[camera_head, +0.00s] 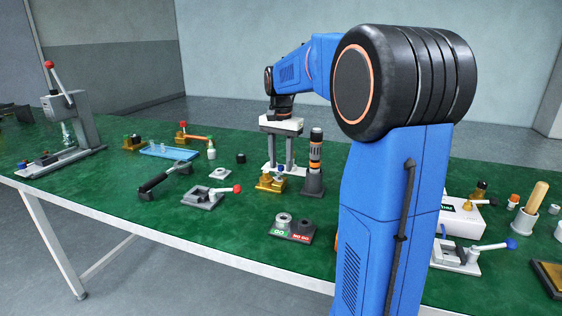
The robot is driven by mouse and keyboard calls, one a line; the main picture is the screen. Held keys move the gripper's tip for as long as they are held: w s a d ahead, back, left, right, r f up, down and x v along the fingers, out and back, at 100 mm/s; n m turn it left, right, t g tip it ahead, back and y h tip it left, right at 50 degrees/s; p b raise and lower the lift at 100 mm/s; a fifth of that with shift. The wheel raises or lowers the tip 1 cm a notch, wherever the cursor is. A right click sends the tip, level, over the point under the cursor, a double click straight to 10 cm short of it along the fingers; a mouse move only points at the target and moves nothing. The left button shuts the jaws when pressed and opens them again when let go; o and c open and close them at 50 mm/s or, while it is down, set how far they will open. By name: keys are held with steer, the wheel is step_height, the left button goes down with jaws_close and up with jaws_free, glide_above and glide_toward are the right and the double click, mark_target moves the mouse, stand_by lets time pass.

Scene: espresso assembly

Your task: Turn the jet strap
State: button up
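My gripper (281,165) points straight down over the middle of the table, with a white body and two grey fingers. A clear gap shows between the fingers and I see nothing held. A small brass fixture (271,184) with a blue-tipped part sits just in front of the fingertips and overlaps them in the picture; whether they touch cannot be told. I cannot pick out the jet strap for certain at this size. A grey clamp (206,198) with a red-knobbed lever lies left of the brass fixture.
A dark stand with an orange-banded cylinder (315,155) stands close right of my gripper. A go/no-go block (291,230) lies in front. A blue tray (168,151) and lever press (72,112) are left. Green table (150,215) is bare at front left. My arm hides the right middle.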

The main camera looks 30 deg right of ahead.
jaws_close()
steer(key=shift+w+a+n, duration=0.15)
steer(key=shift+a+n, duration=0.15)
steer(key=shift+n, duration=0.65)
steer(key=shift+w+a+n, duration=0.15)
steer(key=shift+a+n, duration=0.15)
steer(key=shift+n, duration=0.6)
steer(key=shift+w+a+n, duration=0.15)
steer(key=shift+a+n, duration=0.15)
steer(key=shift+n, duration=0.65)
jaws_free()
steer(key=shift+d, duration=0.1)
